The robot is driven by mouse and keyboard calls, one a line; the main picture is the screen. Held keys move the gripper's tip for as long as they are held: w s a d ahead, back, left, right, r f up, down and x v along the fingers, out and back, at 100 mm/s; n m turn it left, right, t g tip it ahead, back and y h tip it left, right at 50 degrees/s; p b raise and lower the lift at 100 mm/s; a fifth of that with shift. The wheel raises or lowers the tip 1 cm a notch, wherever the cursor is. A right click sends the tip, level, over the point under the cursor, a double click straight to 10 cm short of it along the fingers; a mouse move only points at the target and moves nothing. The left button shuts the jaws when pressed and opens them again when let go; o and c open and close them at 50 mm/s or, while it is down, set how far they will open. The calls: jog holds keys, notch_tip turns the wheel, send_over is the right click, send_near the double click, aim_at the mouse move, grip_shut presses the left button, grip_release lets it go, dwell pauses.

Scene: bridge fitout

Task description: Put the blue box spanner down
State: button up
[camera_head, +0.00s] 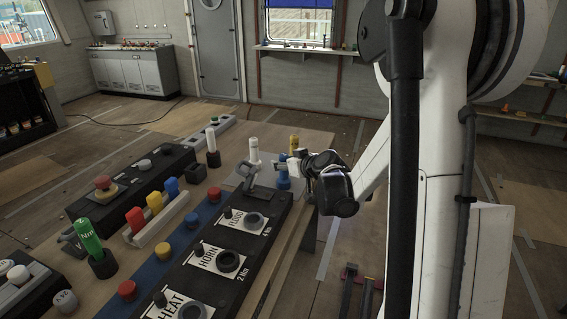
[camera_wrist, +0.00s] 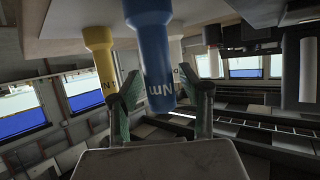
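The blue box spanner (camera_head: 283,178) is at the far end of the bench, on or just over a pale plate (camera_head: 234,178). Its foot is partly hard to see, so I cannot tell whether it touches down. My gripper (camera_head: 295,166) reaches it from the right. In the wrist view, which looks upside down, the blue spanner (camera_wrist: 155,60) with "Nm" lettering is between the two fingers of my gripper (camera_wrist: 159,75).
A white spanner (camera_head: 254,152) stands left of the blue one. A black switch panel marked FLOOD, HORN and HEAT (camera_head: 222,262) runs along the near bench edge.

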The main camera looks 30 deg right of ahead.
jog(key=shift+r, duration=0.2)
jog(key=shift+s+r, duration=0.1)
jog(key=shift+s, duration=0.2)
jog(key=a+p+v, duration=0.1)
jog(key=p+v, duration=0.1)
jog(key=v, duration=0.9)
jog(key=s+a+r+g, duration=0.35)
jog(key=s+a, duration=0.55)
jog(key=a, duration=0.5)
jog(key=s+a+g+h, duration=0.1)
jog(key=s+a+g, duration=0.2)
jog(key=s, duration=1.1)
jog(key=a, duration=0.3)
jog(key=shift+s+m, duration=0.4)
